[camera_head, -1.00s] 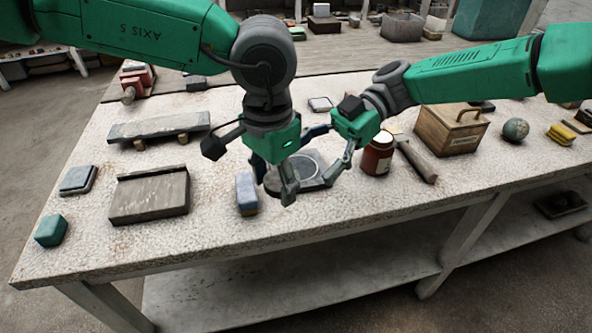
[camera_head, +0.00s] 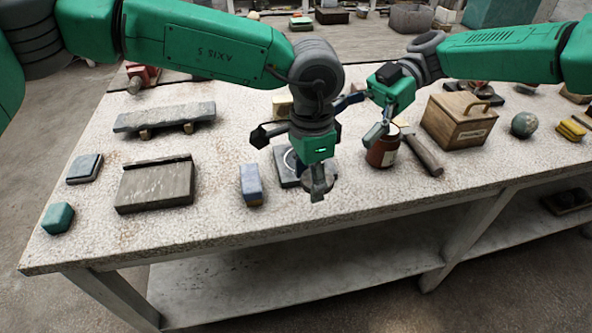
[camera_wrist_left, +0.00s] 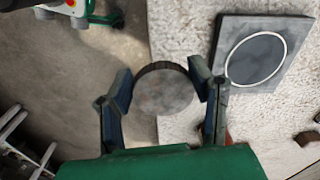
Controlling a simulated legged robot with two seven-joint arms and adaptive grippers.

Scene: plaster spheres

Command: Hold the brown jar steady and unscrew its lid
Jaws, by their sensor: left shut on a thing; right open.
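The brown jar (camera_head: 380,155) stands upright on the bench, right of my left gripper; a small reddish-brown part of it shows in the left wrist view (camera_wrist_left: 229,136). My right gripper (camera_head: 354,124) is open, with one finger in front of the jar's upper part, so I cannot tell whether its lid is on. My left gripper (camera_head: 322,186) is shut on a round grey disc (camera_wrist_left: 163,92), near the bench's front edge and apart from the jar.
A dark square slab with a white ring (camera_wrist_left: 256,58) lies beside the disc. A blue block (camera_head: 251,182) is to its left. A hammer-like tool (camera_head: 424,157) and wooden box (camera_head: 458,120) stand right of the jar. Bare bench lies along the front.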

